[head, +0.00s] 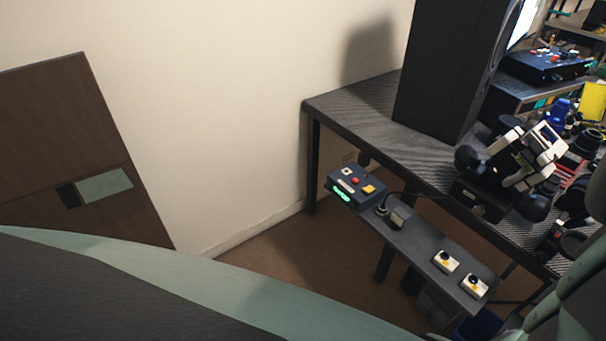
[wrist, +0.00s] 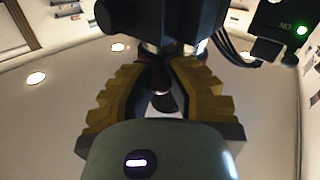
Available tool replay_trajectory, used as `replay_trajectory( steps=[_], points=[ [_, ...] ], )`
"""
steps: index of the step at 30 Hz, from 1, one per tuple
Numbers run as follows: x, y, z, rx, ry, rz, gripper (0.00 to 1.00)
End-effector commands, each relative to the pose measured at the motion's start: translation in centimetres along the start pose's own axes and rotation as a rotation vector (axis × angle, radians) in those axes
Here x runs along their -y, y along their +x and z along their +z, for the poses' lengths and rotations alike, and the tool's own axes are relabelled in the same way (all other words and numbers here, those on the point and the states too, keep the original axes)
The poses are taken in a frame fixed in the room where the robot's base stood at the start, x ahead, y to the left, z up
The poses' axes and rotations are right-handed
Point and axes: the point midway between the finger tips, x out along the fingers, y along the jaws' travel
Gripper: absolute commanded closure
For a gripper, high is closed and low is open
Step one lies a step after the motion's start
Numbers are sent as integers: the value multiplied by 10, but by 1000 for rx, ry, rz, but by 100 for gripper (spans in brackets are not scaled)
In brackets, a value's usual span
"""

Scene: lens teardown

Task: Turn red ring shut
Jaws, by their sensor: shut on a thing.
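In the wrist view my gripper (wrist: 162,72) has two yellow ribbed fingers closed at their tips around a small dark part (wrist: 163,101). The part hangs below a black block (wrist: 165,20) with silver bits on its underside. I cannot make out a red ring clearly in the wrist view; the held part looks dark and its colour is hard to tell. In the head view my gripper does not show clearly; part of my arm fills the lower right. A red frame-like thing (head: 573,192) shows small at the right of the bench.
A dark bench (head: 370,115) carries a tall black box (head: 440,65) and a black-and-white fixture (head: 525,160). A lower shelf (head: 420,238) holds a button box (head: 355,187) with green digits. A device with a green light (wrist: 302,30) is close on the right. Floor at left looks clear.

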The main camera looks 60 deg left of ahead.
Motion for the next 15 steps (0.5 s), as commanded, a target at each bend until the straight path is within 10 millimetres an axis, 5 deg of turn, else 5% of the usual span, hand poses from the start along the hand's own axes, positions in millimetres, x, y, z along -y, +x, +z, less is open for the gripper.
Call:
replay_trajectory(
  steps=[1,2,3,12,15],
  points=[
    [-1,1,-5,-13,1,6,100],
    [-1,1,-5,-14,1,6,83],
    [-1,1,-5,-14,1,5,79],
    [0,1,-3,-7,1,1,48],
    [0,1,-2,-6,1,1,48]
  ],
)
